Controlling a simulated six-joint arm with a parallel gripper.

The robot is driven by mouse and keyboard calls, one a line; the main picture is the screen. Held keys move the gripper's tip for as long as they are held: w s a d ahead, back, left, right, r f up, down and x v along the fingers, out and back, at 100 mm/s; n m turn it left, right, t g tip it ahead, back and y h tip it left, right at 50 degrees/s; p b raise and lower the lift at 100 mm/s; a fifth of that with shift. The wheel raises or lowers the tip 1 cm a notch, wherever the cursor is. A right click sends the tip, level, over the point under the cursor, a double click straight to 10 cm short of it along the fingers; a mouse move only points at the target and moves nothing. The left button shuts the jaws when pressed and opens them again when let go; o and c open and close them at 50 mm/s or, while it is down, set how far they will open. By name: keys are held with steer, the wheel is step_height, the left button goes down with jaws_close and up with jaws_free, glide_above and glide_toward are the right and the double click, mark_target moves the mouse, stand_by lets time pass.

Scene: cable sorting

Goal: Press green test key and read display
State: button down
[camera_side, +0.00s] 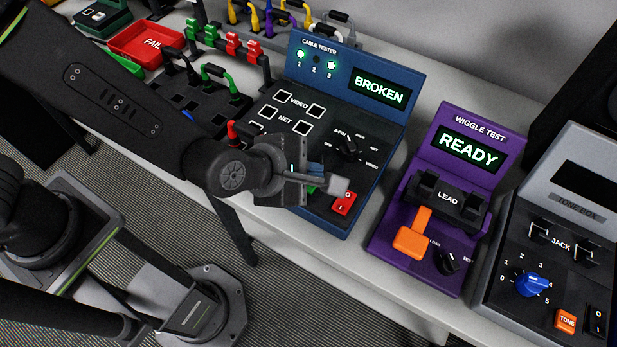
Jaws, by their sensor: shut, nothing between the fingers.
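The blue cable tester (372,133) stands in the middle of the table. Its display (379,88) reads BROKEN. Above the label row, lamps 1 and 3 are lit green and lamp 2 is dark. My gripper (338,186) is shut and empty over the tester's lower front part. A bit of green (312,190), likely the test key, shows beneath the gripper and is mostly hidden by it. I cannot tell whether the fingers touch it.
A purple wiggle tester (478,121) reading READY, with an orange lever (412,236), stands to the right. A tone box (578,213) is beyond it. A red FAIL tray (148,43), a black cable rack (190,100) and hanging cables are at the left and back.

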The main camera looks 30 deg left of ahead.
steer(key=shift+r, duration=0.1)
steer(key=shift+r, duration=2.5)
steer(key=shift+w+a+r, duration=0.1)
steer(key=a+r+m+g+h, duration=0.1)
steer(key=a+r+m+h, duration=0.1)
steer(key=a+r+m, duration=0.95)
steer(key=s+a+m+g+y, duration=0.1)
steer(key=s+a+m+y, duration=0.2)
steer(key=s+a+m, duration=0.2)
steer(key=s+a+m+y, duration=0.2)
steer(key=s+a+m, duration=0.3)
steer(key=a, duration=0.6)
steer(key=shift+a+f+m+g+y, duration=0.35)
steer(key=shift+g+y, duration=0.05)
